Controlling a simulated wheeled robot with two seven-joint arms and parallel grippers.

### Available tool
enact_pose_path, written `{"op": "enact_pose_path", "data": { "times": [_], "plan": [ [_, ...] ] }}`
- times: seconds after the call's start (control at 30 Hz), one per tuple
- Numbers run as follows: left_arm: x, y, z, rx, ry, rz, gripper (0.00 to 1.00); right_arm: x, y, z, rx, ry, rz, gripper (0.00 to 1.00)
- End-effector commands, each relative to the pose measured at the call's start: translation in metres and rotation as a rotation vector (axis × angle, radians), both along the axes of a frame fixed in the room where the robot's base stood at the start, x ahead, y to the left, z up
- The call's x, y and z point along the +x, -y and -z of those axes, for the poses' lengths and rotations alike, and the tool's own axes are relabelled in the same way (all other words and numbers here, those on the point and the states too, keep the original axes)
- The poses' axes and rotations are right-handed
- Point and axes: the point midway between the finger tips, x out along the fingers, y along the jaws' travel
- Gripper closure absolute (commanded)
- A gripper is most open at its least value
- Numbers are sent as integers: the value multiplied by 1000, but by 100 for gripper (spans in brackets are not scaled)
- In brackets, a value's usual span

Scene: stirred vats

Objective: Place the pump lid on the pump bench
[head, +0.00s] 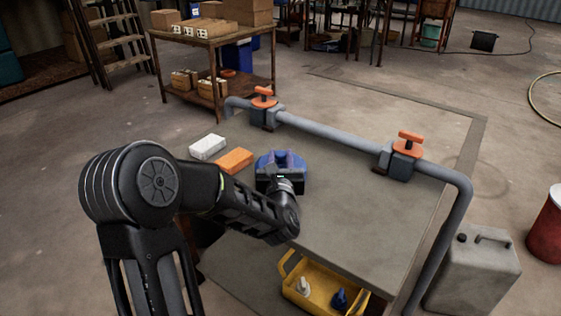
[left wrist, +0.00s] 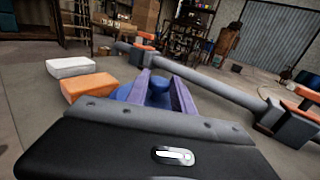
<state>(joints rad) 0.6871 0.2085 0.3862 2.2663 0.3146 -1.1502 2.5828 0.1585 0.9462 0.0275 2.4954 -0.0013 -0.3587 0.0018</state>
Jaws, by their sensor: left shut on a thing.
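The blue round pump lid (head: 264,163) is at the grey pump bench (head: 345,213), near the bench's left side, with a raised knob in its middle. My left gripper (head: 281,168) reaches over it from the near side and is shut on the lid's knob. In the left wrist view the lid (left wrist: 123,93) shows between and beside the two fingers (left wrist: 160,92). Its underside is hidden, so I cannot tell whether it touches the bench top. My right gripper is not in view.
A white block (head: 207,147) and an orange block (head: 234,161) lie left of the lid. A grey pipe with orange-handled valves (head: 405,158) runs along the bench's far and right edges. A yellow crate (head: 322,301) with small items sits below in front. The bench's right part is clear.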

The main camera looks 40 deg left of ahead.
Motion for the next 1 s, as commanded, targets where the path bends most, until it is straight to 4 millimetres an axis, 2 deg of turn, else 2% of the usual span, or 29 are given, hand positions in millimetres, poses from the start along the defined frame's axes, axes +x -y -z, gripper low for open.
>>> {"op": "enact_pose_path", "data": {
  "times": [0.07,0.47,0.5,0.73,1.0],
  "plan": [
    [0,0,8,0,1,-1,100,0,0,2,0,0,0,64],
    [0,0,11,2,2,-1,100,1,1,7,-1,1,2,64],
    [0,0,10,1,2,-1,69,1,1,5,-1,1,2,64],
    [0,0,9,1,1,-1,50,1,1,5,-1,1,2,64],
    [0,0,9,1,1,-1,49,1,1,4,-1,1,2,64]
  ]
}}
